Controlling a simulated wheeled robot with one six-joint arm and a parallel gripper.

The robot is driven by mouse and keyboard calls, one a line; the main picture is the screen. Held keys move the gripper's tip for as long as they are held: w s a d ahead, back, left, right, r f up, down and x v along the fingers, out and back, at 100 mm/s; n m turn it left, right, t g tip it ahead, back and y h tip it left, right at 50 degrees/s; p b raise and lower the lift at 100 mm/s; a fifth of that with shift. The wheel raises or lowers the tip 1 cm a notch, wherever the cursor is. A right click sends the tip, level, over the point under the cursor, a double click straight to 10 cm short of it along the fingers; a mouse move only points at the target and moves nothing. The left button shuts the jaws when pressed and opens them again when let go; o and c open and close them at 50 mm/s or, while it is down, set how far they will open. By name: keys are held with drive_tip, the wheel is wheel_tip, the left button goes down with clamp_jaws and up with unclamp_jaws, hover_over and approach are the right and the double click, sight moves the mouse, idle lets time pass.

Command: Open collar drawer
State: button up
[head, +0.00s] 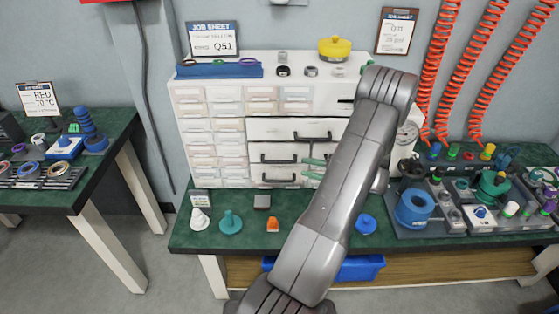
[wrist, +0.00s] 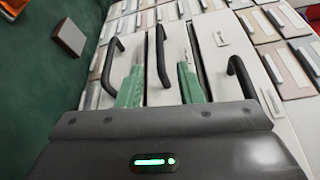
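A white cabinet (head: 222,180) stands on the green bench and has large drawers with black bar handles. My gripper (head: 303,167) (wrist: 160,68) is open, its two green fingers apart and facing the drawer fronts. In the wrist view a middle drawer handle (wrist: 161,50) lies between the fingers; I cannot tell whether the fingertips reach around it. The lower drawer handle (wrist: 106,66) is left of the fingers there, and the wide top drawer's handle (wrist: 240,76) is right. These drawers look shut. No readable label shows which one is the collar drawer. My arm hides the cabinet's right part.
Small drawers (head: 195,108) fill the cabinet's left and top. A yellow lidded piece (head: 334,46) and rings sit on top. On the bench in front stand a white cone (head: 200,219), a teal piece (head: 231,222), a grey block (head: 262,201) and a blue piece (head: 366,224). A crowded fixture tray (head: 400,228) is at right.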

sight(280, 162)
drive_tip(key=p+x, duration=0.1)
drive_tip(key=x, duration=0.9)
drive_tip(key=shift+w+a, duration=0.15)
drive_tip(key=shift+a, duration=0.1)
clamp_jaws()
